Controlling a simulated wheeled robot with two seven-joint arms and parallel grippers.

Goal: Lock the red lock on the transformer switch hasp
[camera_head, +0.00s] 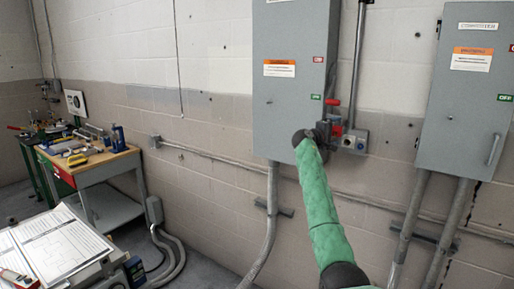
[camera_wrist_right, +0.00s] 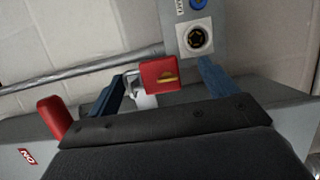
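The red lock (camera_wrist_right: 160,77) shows in the right wrist view, with its grey shackle at the metal hasp (camera_wrist_right: 144,100). I cannot tell whether the shackle is closed. In the head view the lock (camera_head: 337,130) is partly hidden by my right gripper (camera_head: 323,130), at the lower right edge of the grey transformer switch box (camera_head: 290,110). In the wrist view the blue fingers of my right gripper (camera_wrist_right: 160,69) stand apart, one on each side of the lock, with gaps visible. The red switch handle (camera_head: 332,102) is just above the lock; it also shows in the wrist view (camera_wrist_right: 53,117). My left gripper is not in view.
A small grey box with a blue button (camera_head: 355,140) sits right of the lock. A second grey cabinet (camera_head: 465,110) hangs farther right. Conduits (camera_head: 270,225) run down the wall. A tool-covered workbench (camera_head: 90,165) and a paper-covered surface (camera_head: 50,245) are at left.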

